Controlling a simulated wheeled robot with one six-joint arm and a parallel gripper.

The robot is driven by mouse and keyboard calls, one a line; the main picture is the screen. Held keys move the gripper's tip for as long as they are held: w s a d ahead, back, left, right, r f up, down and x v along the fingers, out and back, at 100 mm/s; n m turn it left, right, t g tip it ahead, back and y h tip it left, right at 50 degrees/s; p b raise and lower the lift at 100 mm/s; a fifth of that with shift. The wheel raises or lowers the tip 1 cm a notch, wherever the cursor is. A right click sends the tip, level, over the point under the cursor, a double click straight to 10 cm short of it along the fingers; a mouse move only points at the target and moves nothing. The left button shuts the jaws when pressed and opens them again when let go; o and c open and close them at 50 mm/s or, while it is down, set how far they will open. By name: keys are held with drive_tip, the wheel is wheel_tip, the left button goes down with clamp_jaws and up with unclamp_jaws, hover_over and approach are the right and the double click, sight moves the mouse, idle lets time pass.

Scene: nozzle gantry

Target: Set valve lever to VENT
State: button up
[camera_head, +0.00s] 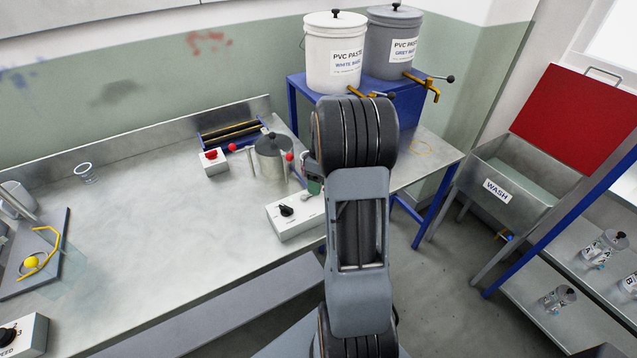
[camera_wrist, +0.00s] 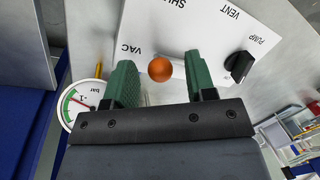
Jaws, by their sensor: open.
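In the wrist view, the white valve panel (camera_wrist: 195,35) carries the words VAC, VENT and PUMP, and a partly cut-off word that starts with SHU. An orange-brown ball (camera_wrist: 160,68), which looks like the valve lever's end, shows below the word VAC.
A black pump knob (camera_wrist: 238,65) sits close to my right finger, and a round gauge (camera_wrist: 82,103) lies left of my left finger. A metal pot (camera_head: 270,158) and a small box with a red button (camera_head: 213,161) stand behind the control box. The bench's middle is clear.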

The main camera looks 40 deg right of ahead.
drive_tip(key=shift+c, duration=0.3)
drive_tip(key=c, duration=0.8)
drive_tip(key=shift+c, duration=0.3)
